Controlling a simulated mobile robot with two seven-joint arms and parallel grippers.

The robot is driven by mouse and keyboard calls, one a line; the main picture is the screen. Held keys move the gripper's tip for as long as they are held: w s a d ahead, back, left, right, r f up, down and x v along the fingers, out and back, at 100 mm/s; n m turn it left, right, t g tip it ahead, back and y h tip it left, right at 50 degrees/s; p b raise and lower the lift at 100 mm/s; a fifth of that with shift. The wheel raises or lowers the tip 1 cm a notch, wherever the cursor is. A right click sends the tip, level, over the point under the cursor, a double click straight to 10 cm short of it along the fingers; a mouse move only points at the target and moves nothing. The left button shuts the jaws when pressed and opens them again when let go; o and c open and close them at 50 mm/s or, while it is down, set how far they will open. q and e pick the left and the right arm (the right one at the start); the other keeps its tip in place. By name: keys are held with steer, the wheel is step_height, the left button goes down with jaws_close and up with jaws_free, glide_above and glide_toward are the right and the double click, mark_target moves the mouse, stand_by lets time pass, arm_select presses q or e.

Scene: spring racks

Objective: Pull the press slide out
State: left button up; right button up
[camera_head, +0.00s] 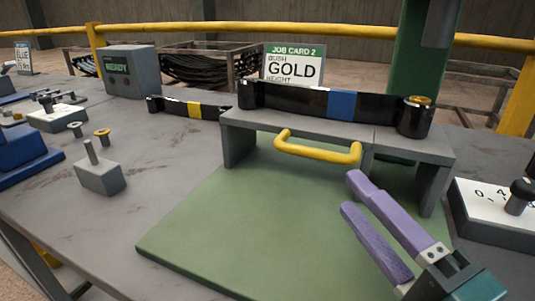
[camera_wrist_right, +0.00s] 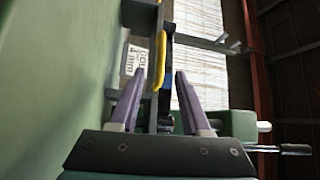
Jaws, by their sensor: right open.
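The press slide (camera_head: 295,127) is a grey plate on two legs above a green mat. A yellow bar handle (camera_head: 318,152) sticks out from its front edge. My right gripper (camera_head: 350,191), with purple fingers, is open and empty, in front of the handle near its right end, apart from it in the head view. In the right wrist view the yellow handle (camera_wrist_right: 161,60) lines up with the gap between the open fingers (camera_wrist_right: 160,75). My left gripper is not in view.
A black bar with a blue band (camera_head: 341,104) and a gold-topped black cylinder (camera_head: 414,118) sit on the slide. A gauge block (camera_head: 489,211) is at right. The green mat (camera_head: 240,225) is clear in front.

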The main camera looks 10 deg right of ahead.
mark_target(321, 158)
steer(key=x, duration=0.9)
steer(key=shift+w+r, duration=0.15)
steer(key=shift+w, duration=0.05)
jaws_close()
stand_by(1.1)
